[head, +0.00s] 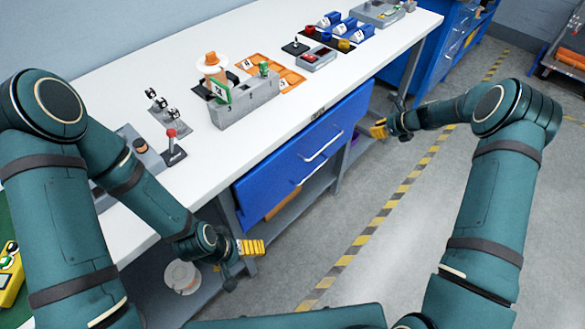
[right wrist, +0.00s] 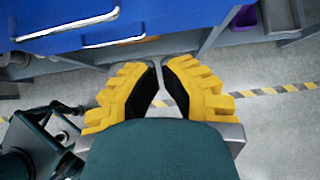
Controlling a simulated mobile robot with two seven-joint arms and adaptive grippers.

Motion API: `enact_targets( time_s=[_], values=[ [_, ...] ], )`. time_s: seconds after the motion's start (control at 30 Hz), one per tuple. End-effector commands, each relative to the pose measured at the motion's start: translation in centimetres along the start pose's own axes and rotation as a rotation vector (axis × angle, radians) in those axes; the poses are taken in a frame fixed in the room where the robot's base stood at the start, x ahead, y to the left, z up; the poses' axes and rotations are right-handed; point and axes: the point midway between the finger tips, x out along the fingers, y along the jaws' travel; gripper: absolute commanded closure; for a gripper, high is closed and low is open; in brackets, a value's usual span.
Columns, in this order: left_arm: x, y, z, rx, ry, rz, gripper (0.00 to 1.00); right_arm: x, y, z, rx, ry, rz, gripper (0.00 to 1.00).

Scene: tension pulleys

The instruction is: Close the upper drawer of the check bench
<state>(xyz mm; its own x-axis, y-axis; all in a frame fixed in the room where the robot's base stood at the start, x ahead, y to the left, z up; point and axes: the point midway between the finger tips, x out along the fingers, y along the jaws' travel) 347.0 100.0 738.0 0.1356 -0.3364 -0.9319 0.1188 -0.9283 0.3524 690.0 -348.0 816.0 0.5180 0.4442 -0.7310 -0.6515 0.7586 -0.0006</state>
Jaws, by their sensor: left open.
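The check bench (head: 330,90) has a white top, with a blue drawer unit under its front edge. The upper drawer (head: 280,158) has a blue front and a pale bar handle (head: 323,147); a second handle (head: 312,173) shows below it. No drawer inside is visible, and how far the upper drawer stands out is unclear. The drawer front also shows in the right wrist view (right wrist: 190,18). My left gripper (head: 252,247) is open and empty, low beside the drawers' left end. My right gripper (head: 378,130) is empty beyond their right end; its fingertips (right wrist: 158,66) are close together.
On the bench stand a grey box (head: 245,110), orange trays (head: 290,77), a red-knobbed lever (head: 172,145) and blue bins (head: 350,28). A white reel (head: 182,276) lies on the low shelf. A striped floor line (head: 395,198) crosses the clear floor in front.

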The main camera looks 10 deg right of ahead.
Motion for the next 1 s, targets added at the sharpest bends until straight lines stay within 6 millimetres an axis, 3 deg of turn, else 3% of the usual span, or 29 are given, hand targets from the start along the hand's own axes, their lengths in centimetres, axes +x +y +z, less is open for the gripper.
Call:
enact_targets(
  time_s=[0.17, 0.3, 0.4, 0.5, 0.6, 0.73, 0.87, 1.0],
  values=[
    [-0.5, 0.2, 0.0, 0.000, 0.000, 0.000, 0.02, 3.0, 2.8, -8.8, 0.009, 0.203, -0.012, 1.00],
    [-0.9, 0.3, -0.1, -0.001, 0.000, 0.000, 0.02, 5.3, 6.1, -16.3, -0.040, 0.347, -0.047, 1.00],
    [-1.2, 0.5, -0.1, -0.002, 0.000, 0.000, 0.02, 6.7, 8.8, -19.8, -0.099, 0.382, -0.075, 1.00],
    [-1.5, 0.6, -0.1, -0.002, 0.000, 0.000, 0.02, 8.1, 11.9, -21.8, -0.159, 0.356, -0.099, 1.00],
    [-1.8, 0.7, -0.2, -0.003, 0.000, 0.000, 0.02, 9.5, 15.4, -22.2, -0.207, 0.272, -0.114, 1.00],
    [-2.2, 0.8, -0.2, -0.003, 0.000, 0.000, 0.02, 10.7, 20.9, -20.5, -0.237, 0.082, -0.119, 1.00],
    [-2.6, 1.0, -0.2, -0.004, 0.000, -0.001, 0.02, 10.4, 26.9, -16.7, -0.210, -0.176, -0.101, 1.00],
    [-3.0, 1.1, -0.2, -0.004, 0.000, -0.001, 0.02, 8.1, 32.5, -11.6, -0.129, -0.476, -0.062, 1.00]
  ],
)
